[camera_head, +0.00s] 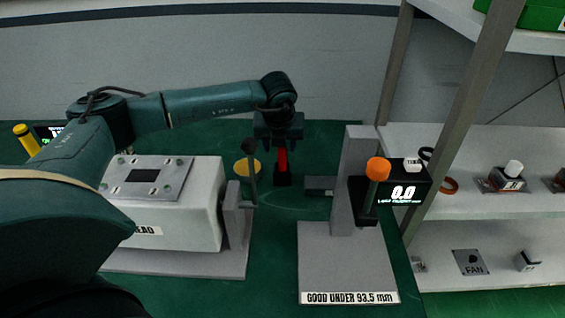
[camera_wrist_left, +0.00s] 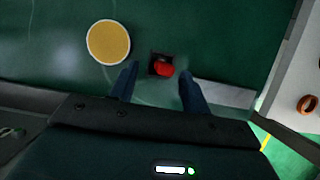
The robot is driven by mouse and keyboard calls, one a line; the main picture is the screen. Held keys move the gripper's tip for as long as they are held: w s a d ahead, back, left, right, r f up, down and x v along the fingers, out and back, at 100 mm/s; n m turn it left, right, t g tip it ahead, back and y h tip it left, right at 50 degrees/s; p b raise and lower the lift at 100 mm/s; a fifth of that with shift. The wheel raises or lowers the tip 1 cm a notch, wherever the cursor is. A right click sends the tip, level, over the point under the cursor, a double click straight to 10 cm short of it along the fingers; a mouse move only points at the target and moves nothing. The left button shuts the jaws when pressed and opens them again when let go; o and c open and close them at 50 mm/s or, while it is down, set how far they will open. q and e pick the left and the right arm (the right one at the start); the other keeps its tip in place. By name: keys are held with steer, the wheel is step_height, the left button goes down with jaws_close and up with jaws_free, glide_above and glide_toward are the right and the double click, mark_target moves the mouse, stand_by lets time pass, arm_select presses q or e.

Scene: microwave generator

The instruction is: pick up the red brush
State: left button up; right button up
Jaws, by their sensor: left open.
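The red brush (camera_head: 282,164) stands upright on the green table, its red handle above a dark square base. In the left wrist view the brush (camera_wrist_left: 164,69) shows from above, its red top lying between my fingertips in the picture. My left gripper (camera_head: 279,140) is directly above the brush in the head view and hides its upper end. In the left wrist view my left gripper (camera_wrist_left: 158,70) has its two fingers spread apart on either side of the red top, with visible gaps. I cannot tell how far down the fingers reach. My right gripper is not in view.
A yellow disc (camera_head: 241,168) lies left of the brush, behind a black-knobbed lever (camera_head: 250,160). A grey gauge stand (camera_head: 352,190) with an orange knob (camera_head: 378,168) is to the right. A white block fixture (camera_head: 190,215) is at left; shelves (camera_head: 480,215) stand at far right.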

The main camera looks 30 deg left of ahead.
mark_target(282, 152)
arm_select(q)
steer(key=x, duration=0.2)
steer(key=p+x, duration=0.1)
steer(key=shift+w+d+f, duration=0.15)
steer(key=shift+w+f, duration=0.1)
steer(key=shift+w, duration=0.15)
steer(key=shift+w+f, duration=0.15)
steer(key=shift+f, duration=0.35)
steer(key=shift+c, duration=0.6)
jaws_close()
